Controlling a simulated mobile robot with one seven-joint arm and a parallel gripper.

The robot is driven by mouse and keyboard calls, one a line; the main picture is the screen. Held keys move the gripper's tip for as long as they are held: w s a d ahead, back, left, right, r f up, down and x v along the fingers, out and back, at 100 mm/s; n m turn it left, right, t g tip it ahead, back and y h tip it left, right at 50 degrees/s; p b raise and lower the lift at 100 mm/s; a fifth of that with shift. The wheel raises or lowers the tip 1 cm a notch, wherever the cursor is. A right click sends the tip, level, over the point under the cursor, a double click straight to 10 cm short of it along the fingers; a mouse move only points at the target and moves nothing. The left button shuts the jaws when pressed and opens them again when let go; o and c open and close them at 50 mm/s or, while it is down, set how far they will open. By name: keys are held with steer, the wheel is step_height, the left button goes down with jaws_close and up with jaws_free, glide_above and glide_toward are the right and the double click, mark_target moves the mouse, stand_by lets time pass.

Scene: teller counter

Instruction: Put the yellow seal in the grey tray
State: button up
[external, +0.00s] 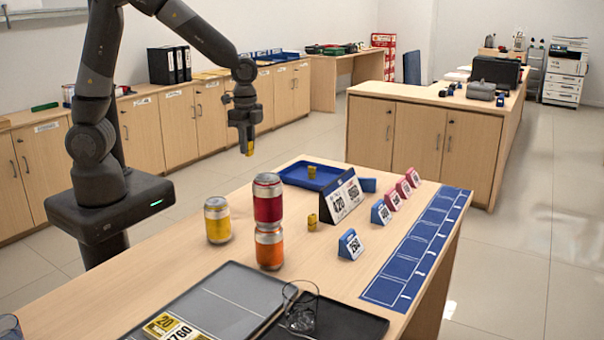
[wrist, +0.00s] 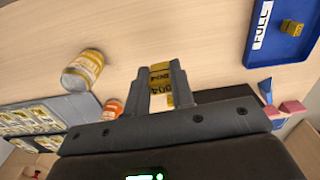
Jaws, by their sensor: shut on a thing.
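A yellow seal (external: 250,149) is between the fingers of my gripper (external: 246,146), which is shut on it and holds it in the air beyond the far left edge of the counter top. In the wrist view the same seal (wrist: 160,76) sits between the fingertips of my gripper (wrist: 158,82), with dark marks on its face. The grey tray (external: 232,292) lies flat at the near end of the counter, well away from my gripper. A grey surface (wrist: 76,106) at left in the wrist view seems to be this tray.
A yellow can (external: 218,222) and a red can (external: 268,200) stacked on an orange can (external: 270,248) stand between my gripper and the tray. A blue tray (external: 330,182) holds another yellow piece (external: 312,172); one more (external: 312,222) stands near the number signs.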

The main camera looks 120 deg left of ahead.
steer(key=w+d+m, duration=0.3)
steer(key=w+d, duration=0.4)
steer(key=d, duration=0.4)
steer(key=w+d+m, duration=0.2)
steer(key=w+d, duration=0.5)
steer(key=d, duration=0.4)
steer(key=d+m, duration=0.5)
steer(key=d, duration=1.9)
steer(key=w+a+f, duration=0.2)
steer(key=a+f, duration=0.1)
steer(key=f, duration=0.1)
steer(key=w+a+f, duration=0.3)
steer(key=f, duration=0.1)
steer(key=w+a+f, duration=0.2)
steer(key=a+f, duration=0.1)
steer(key=f, duration=0.1)
steer(key=shift+w+f, duration=0.25)
steer(key=shift+w, duration=0.05)
steer(key=shift+f, duration=2)
steer(key=shift+f, duration=0.1)
